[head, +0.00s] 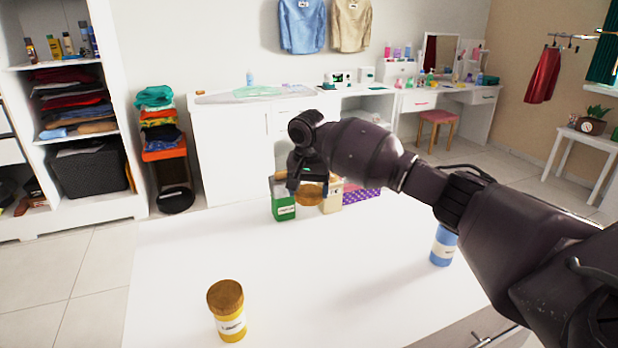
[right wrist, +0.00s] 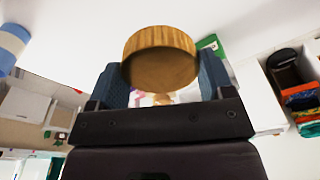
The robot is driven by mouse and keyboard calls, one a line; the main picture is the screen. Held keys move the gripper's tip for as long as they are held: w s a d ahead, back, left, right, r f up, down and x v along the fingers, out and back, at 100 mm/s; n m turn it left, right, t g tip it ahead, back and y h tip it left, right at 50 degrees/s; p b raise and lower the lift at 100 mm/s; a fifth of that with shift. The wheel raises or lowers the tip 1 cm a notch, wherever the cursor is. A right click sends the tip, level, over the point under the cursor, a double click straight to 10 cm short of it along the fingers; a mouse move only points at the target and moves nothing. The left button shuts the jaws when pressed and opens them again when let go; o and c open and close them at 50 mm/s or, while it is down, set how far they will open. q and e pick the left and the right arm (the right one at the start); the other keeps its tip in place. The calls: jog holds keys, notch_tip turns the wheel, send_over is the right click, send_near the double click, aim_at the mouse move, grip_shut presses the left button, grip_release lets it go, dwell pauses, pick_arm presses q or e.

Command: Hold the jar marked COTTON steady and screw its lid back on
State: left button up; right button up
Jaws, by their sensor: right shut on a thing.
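My right gripper (head: 302,180) is shut on a round wooden lid (right wrist: 160,58), held between its two fingers above the white table (head: 210,245). The lid also shows in the head view (head: 311,194), in front of the containers at the back of the table. A blue jar (head: 442,246) with a white label stands at the right, partly hidden by my right arm. A yellow jar (head: 230,320) with a wooden lid on it stands at the front left. I cannot read which jar says COTTON. My left gripper is not in view.
A green container (head: 283,207), a beige container (head: 332,199) and a purple patterned box (head: 361,195) stand at the table's back edge, close to my right gripper. The middle of the table is clear. A wardrobe and a white dresser (head: 227,150) stand beyond.

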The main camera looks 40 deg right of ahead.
jog(key=s+a+f+n, duration=0.3)
jog(key=s+a+n, duration=0.1)
jog(key=s+a, duration=0.6)
jog(key=s+a+f+n+y, duration=0.1)
jog(key=s+a+f+n, duration=0.2)
jog(key=s+a, duration=0.7)
jog(key=shift+s+a+n, duration=0.3)
jog(key=shift+s+n, duration=0.5)
jog(key=shift+f, duration=0.1)
